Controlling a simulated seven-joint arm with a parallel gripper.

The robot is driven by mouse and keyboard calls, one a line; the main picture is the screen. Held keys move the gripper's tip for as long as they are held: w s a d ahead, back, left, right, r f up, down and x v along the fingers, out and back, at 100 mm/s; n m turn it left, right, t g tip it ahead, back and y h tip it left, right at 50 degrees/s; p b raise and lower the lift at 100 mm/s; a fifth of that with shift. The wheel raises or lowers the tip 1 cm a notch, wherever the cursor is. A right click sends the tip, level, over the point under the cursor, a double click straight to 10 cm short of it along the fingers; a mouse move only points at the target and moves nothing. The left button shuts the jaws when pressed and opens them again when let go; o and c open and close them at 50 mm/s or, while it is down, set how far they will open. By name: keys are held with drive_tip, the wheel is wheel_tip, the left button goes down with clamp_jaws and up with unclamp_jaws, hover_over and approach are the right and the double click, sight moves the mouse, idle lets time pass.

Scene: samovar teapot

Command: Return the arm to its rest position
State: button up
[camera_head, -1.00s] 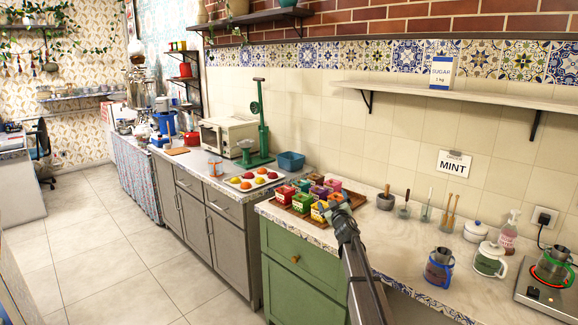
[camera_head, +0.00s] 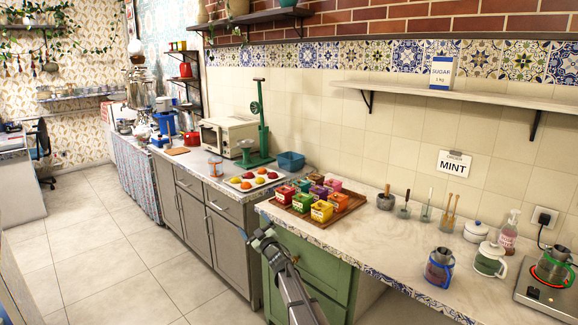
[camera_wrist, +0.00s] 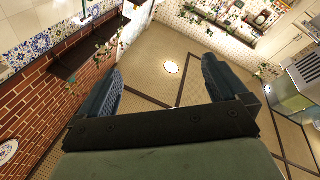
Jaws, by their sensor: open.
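Past the fingers, the wrist view shows the ceiling, a round lamp and the brick wall, so the gripper points upward. The arm reaches in from the bottom of the head view.
A wooden tray (camera_head: 350,204) with several coloured boxes stands on the counter above my gripper. The tiled floor (camera_head: 110,265) at left is clear.

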drive_tip(key=s+d+f+m+g+h, duration=0.1)
drive_tip(key=s+d+f+m+h, duration=0.15)
drive_tip(key=d+f, duration=0.4)
drive_tip(key=s+d+f+m+g+h, duration=0.1)
drive_tip(key=s+d+f+m+h, duration=0.2)
drive_tip(key=f, duration=0.7)
drive_tip(key=s+d+f+m+g+h, duration=0.1)
drive_tip(key=s+d+f+h, duration=0.3)
drive_tip(key=f, duration=0.4)
drive_tip(key=s+d+f+m+g+h, duration=0.1)
drive_tip(key=s+d+f+g, duration=0.2)
drive_tip(key=s+d+f, duration=0.4)
drive_tip(key=s+d+f+m+g+h, duration=0.2)
drive_tip(key=s+d+f+g, duration=0.15)
drive_tip(key=s+f, duration=0.65)
drive_tip(key=s+d+f+m+g, duration=0.1)
drive_tip(key=s+d+f+g, duration=0.15)
drive_tip(key=s, duration=0.55)
drive_tip(key=s+d+f+g, duration=0.2)
drive_tip(key=s+f, duration=0.1)
drive_tip(key=s, duration=0.4)
drive_tip(key=s+d+f+m+g, duration=0.1)
drive_tip(key=s+d+f+g, duration=0.15)
drive_tip(key=s, duration=0.55)
drive_tip(key=s+m+g+y, duration=0.1)
drive_tip(key=s+g, duration=0.6)
drive_tip(key=s, duration=1.8)
drive_tip(key=shift+s+a+r+g, duration=0.15)
drive_tip(key=shift+s+r+g, duration=0.05)
drive_tip(key=shift+r+g, duration=0.2)
